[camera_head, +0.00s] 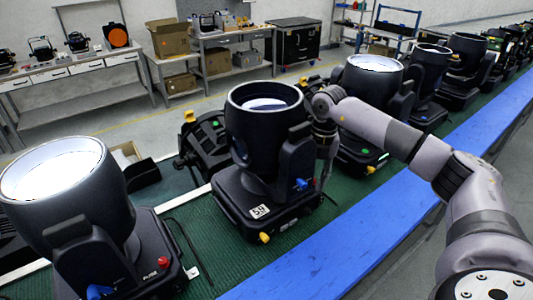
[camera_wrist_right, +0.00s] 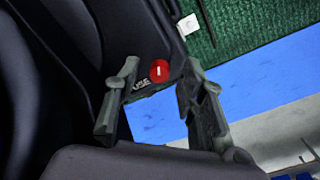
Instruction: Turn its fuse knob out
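In the head view, a dark moving-head lamp marked 59 (camera_head: 231,190) stands upright on the green belt. The wrist view shows its dark base with a round red fuse knob (camera_wrist_right: 160,71) bearing a white slot mark, beside a partly covered FUSE label (camera_wrist_right: 141,84). My right gripper (camera_wrist_right: 155,95) is open and empty, its fingers on either side of the knob in that view; contact cannot be told. In the head view, the right gripper (camera_head: 326,142) points down at the right side of this lamp. My left gripper is not in view.
A similar lamp (camera_head: 75,205) stands at near left, with its own red fuse knob (camera_head: 163,262). More lamps (camera_head: 372,95) line the belt to the right. A blue strip (camera_head: 350,248) edges the belt. Workbenches (camera_head: 85,62) stand behind.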

